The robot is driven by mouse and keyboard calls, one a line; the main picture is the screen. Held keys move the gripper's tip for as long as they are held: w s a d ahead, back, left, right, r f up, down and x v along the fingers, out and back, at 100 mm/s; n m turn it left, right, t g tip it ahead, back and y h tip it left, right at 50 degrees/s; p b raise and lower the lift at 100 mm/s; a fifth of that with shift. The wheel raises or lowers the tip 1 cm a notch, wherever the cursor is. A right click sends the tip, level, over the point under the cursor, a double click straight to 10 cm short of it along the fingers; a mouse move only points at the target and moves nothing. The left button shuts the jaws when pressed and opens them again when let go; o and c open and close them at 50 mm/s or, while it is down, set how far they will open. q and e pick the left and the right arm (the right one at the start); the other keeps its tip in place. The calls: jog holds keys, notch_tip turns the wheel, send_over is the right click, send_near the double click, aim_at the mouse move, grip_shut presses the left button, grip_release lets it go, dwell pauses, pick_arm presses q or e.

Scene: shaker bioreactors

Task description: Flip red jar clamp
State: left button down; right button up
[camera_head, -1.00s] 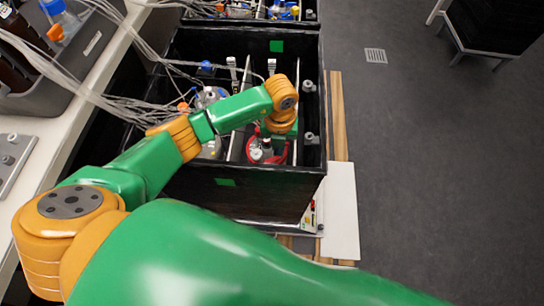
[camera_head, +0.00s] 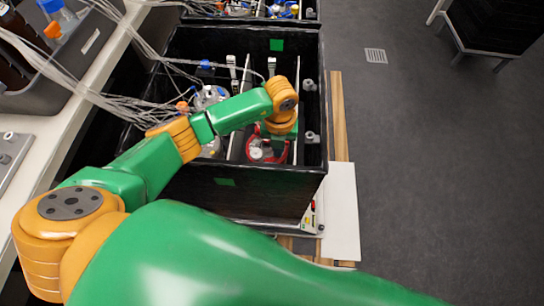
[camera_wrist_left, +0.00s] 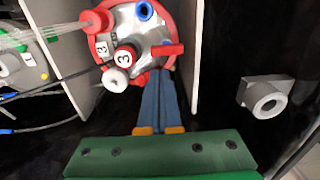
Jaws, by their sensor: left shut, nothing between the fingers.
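The red jar is a metal-topped vessel with a red ring (camera_wrist_left: 95,49) round its rim, several ports and labels reading 3. In the head view its red edge (camera_head: 254,151) shows in the black box, partly covered by my wrist. A red bar-shaped piece (camera_wrist_left: 167,50), perhaps the clamp's lever, lies across the jar's near right edge. My left gripper (camera_wrist_left: 160,74) is shut and empty, its blue fingers pointing at the rim just below that piece. Contact cannot be told. In the head view the fingers are hidden by my left wrist. My right gripper is not in view.
The black box (camera_head: 240,190) has high walls, and pale upright dividers (camera_wrist_left: 196,60) stand on both sides of the jar. A grey round fitting (camera_wrist_left: 268,100) sits to the right. Cables and tubes (camera_head: 125,105) run in from the left.

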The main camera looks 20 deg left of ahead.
pick_arm(q)
jog(key=shift+f+b, duration=0.4)
jog(key=shift+f, duration=0.1)
notch_tip(320, 180, up, 7)
jog(key=p, duration=0.6)
jog(key=shift+r+p, duration=0.2)
jog(key=shift+p, duration=0.1)
jog(key=shift+f, duration=0.15)
